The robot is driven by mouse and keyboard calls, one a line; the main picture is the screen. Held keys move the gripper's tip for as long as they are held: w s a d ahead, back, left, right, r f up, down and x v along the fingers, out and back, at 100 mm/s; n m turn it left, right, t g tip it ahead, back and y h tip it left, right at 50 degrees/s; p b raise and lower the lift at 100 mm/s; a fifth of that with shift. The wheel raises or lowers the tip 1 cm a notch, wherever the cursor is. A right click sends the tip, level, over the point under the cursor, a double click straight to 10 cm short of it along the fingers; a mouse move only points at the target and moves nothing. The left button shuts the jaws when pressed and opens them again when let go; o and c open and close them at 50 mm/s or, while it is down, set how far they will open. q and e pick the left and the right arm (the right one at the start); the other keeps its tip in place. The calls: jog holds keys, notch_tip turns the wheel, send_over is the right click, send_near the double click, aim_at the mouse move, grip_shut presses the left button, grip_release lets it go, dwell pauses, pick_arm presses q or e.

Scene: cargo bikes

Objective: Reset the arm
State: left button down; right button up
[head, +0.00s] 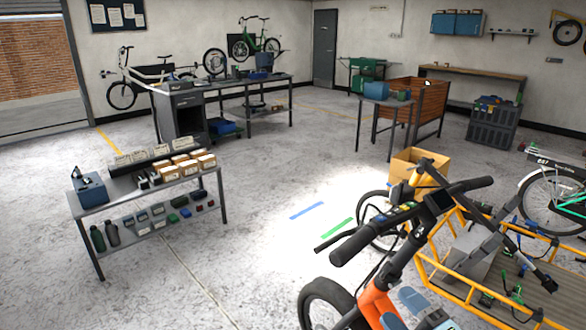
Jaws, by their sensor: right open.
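My right gripper (411,309) shows at the bottom edge, right of centre, as pale blue-grey finger parts. It is open, and I see nothing held between its fingers. It is close beside the orange frame of a cargo bike (377,303), and I cannot tell whether it touches the bike. Most of my right arm is out of the picture. My left gripper is not in view.
The bike's black handlebar (415,218) and yellow cargo frame (445,278) crowd the lower right. A cardboard box (420,160) stands behind. A grey shelf table (130,190) with small boxes stands at left. The floor between is clear, with blue and green strips.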

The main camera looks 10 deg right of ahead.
jog(key=s+a+f+m+g+h, duration=0.25)
jog(key=s+f+m, duration=0.3)
jog(key=f, duration=0.35)
jog(key=s+a+f+m+g+h, duration=0.1)
jog(key=s+f+m+g, duration=0.25)
jog(key=f+m, duration=0.4)
jog(key=s+a+f+m+g+h, duration=0.15)
jog(key=s+f+m, duration=0.35)
jog(key=f, duration=0.5)
pick_arm(q)
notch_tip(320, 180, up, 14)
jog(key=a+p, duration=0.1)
jog(key=p, duration=1.6)
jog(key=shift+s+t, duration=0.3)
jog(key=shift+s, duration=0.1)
pick_arm(e)
notch_tip(320, 180, up, 14)
jog(key=d+n, duration=0.1)
jog(key=shift+d+f, duration=0.15)
jog(key=shift+d, duration=0.25)
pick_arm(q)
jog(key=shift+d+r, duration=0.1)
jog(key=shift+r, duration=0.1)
pick_arm(e)
jog(key=shift+t, duration=0.25)
